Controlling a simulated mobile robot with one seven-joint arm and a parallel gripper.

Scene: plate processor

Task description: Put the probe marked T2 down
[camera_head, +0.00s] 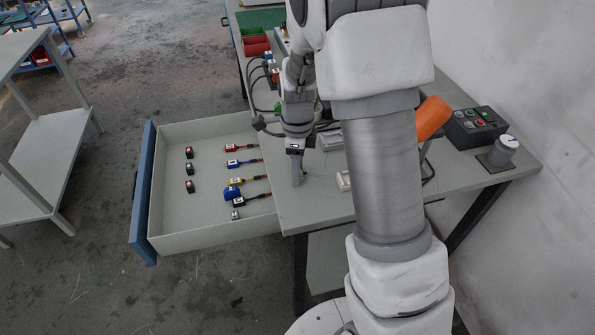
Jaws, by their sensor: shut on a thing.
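My gripper (298,178) points down over the near-left part of the grey worktop (325,207), just right of the open drawer. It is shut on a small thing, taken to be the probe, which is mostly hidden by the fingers. I cannot read any T2 mark. I cannot tell whether the held thing touches the worktop. In the drawer (205,237) lie a red probe (238,147), a blue probe (236,163), a yellow probe (238,181) and a further blue one (234,194). Their labels are too small to read.
Several small dark blocks (190,169) stand at the drawer's left. A black button box (474,127), a grey knob post (503,150) and an orange part (432,116) are at the right. Cables and fixtures crowd behind my gripper. My arm hides the worktop's middle.

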